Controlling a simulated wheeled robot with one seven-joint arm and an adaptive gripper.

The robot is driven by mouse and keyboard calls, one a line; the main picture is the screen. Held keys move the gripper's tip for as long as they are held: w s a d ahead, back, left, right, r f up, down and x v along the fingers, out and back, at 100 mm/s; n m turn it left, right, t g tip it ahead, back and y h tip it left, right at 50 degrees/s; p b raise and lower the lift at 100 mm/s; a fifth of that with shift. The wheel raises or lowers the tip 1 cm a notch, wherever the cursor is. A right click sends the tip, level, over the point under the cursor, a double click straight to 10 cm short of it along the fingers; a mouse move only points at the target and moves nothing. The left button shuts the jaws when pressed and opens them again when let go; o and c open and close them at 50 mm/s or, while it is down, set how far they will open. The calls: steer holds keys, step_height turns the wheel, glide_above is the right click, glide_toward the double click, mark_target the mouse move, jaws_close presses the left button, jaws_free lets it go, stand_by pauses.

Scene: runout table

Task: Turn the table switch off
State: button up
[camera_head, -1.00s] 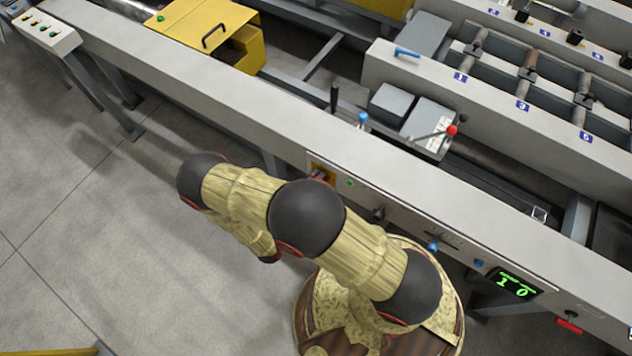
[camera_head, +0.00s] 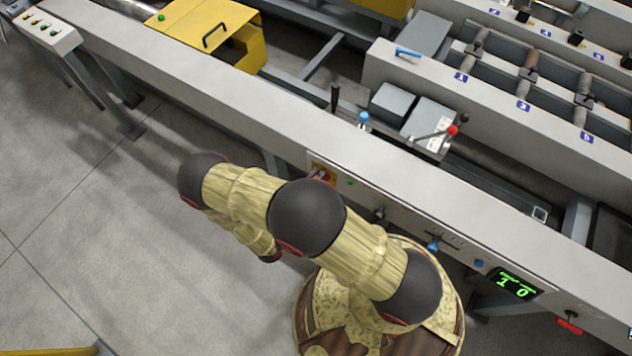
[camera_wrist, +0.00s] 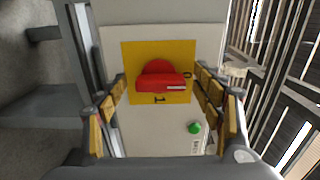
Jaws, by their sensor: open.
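The table switch is a red rotary knob (camera_wrist: 160,80) on a yellow square plate (camera_wrist: 130,55), set in a pale panel. Its bar lies roughly crosswise in the wrist view, with a white mark toward the right. A "0" mark shows at the right of the plate and a "1" below the knob. My gripper (camera_wrist: 160,84) is open, one finger on each side of the knob, apparently with gaps. I cannot tell how deep the fingertips reach. In the head view, the yellow plate (camera_head: 320,172) shows partly above my arm, and my gripper is not clearly visible.
A green lamp (camera_wrist: 194,127) sits beside the switch plate. Along the panel are levers, a blue knob (camera_head: 433,246) and a green display (camera_head: 514,285) reading 10. Handles (camera_head: 438,133) stand above the table's long edge. Open floor (camera_head: 110,250) lies at the left.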

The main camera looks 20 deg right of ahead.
steer(key=v, duration=1.2)
stand_by(0.4)
